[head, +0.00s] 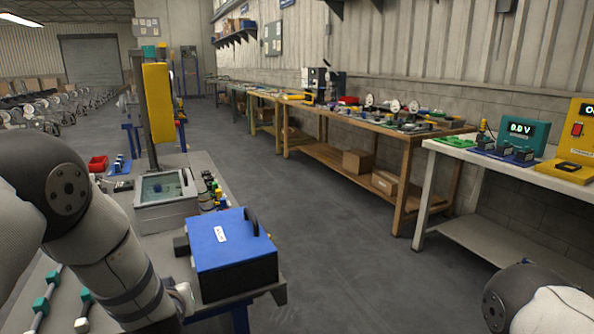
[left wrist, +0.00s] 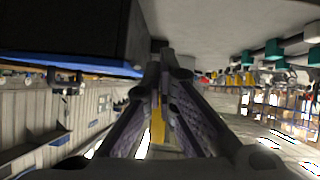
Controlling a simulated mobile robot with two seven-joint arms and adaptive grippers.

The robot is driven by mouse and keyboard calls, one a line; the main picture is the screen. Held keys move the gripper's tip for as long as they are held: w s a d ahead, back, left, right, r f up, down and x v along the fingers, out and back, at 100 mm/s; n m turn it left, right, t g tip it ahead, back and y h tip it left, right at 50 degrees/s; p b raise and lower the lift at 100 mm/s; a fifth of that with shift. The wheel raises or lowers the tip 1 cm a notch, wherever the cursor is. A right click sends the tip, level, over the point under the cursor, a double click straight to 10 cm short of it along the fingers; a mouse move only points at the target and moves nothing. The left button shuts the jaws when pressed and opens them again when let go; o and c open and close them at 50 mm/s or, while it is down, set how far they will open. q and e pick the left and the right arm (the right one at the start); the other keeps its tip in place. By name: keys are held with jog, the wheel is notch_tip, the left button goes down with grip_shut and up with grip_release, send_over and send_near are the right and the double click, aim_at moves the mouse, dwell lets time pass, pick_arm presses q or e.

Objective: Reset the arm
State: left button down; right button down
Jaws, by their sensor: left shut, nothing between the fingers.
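My left arm (head: 95,240) comes in from the left in the head view and reaches over the near workbench (head: 150,258). A blue-topped black case (head: 232,258) with a dark handle stands on the bench just right of the left arm. It also shows close beside the fingers in the left wrist view (left wrist: 70,30). Part of my right arm (head: 530,300) shows at the lower right, and its gripper is out of view.
A grey box with a window (head: 165,200) sits behind the case, by a yellow post (head: 159,103). Teal-ended rods (head: 45,295) lie on the bench at lower left. A wooden bench (head: 400,140) and a white table (head: 480,160) line the right wall. The floor between is clear.

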pick_arm(q)
jog(key=s+d+f+m+g+h, duration=0.1)
jog(key=s+f+m+g, duration=0.15)
jog(key=s+f, duration=0.75)
jog(key=s+f+m+g+h, duration=0.1)
jog(key=s+f+g, duration=0.4)
jog(key=s, duration=0.9)
jog(key=s+d+g+h, duration=0.1)
jog(key=s+g, duration=0.2)
jog(key=s, duration=1)
jog(key=s+d+f+m+g, duration=0.1)
jog(key=s+g, duration=0.2)
jog(key=s, duration=1.1)
jog(key=shift+d+f+h, duration=0.15)
jog(key=shift+d+h, duration=0.1)
jog(key=shift+h, duration=0.15)
jog(key=shift+m, duration=0.25)
